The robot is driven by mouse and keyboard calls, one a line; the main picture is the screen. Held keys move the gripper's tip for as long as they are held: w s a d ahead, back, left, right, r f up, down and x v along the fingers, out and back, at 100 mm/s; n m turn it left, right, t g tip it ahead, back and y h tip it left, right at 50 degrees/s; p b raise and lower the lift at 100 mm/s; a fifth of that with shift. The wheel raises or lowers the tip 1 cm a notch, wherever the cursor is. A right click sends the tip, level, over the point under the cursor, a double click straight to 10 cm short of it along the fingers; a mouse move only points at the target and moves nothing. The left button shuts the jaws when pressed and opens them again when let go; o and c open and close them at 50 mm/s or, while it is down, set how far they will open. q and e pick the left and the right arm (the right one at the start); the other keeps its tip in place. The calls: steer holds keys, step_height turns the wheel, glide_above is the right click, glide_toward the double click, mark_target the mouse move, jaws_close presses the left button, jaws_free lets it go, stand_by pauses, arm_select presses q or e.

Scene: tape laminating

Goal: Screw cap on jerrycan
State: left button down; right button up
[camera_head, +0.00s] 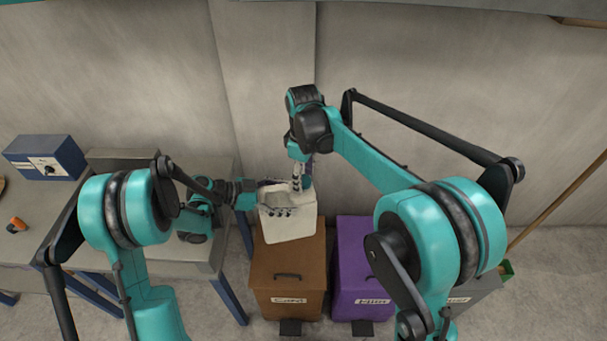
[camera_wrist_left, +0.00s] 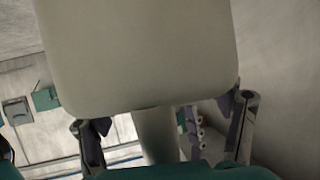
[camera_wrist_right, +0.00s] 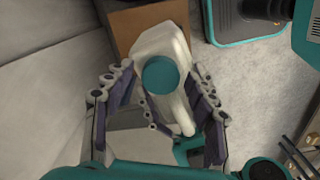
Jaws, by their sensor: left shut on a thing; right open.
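The white jerrycan (camera_head: 288,220) is held up above the brown bin in the head view. My left gripper (camera_head: 262,194) is shut on it from the left, near its top. In the left wrist view the jerrycan (camera_wrist_left: 140,50) fills the upper middle, with a pale narrower part between the fingers of my left gripper (camera_wrist_left: 158,130). In the right wrist view a round teal cap (camera_wrist_right: 161,74) is at the top of the jerrycan (camera_wrist_right: 165,38). My right gripper (camera_wrist_right: 158,94) is open, its fingers on either side of the cap. Whether the cap is threaded cannot be seen.
Below stand a brown bin (camera_head: 288,264) and a purple bin (camera_head: 360,255), both lidded. A grey metal table (camera_head: 215,258) with a blue box (camera_head: 45,157) is at the left. A concrete wall (camera_head: 420,50) is close behind the arms.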

steer(key=c, duration=1.2)
steer(key=m, duration=0.6)
steer(key=shift+m, duration=0.4)
steer(key=shift+c, duration=0.2)
steer(key=m, duration=0.5)
steer(key=o, duration=1.4)
steer(key=shift+r, duration=0.1)
step_height(320, 180, up, 12)
steer(key=shift+f, duration=0.1)
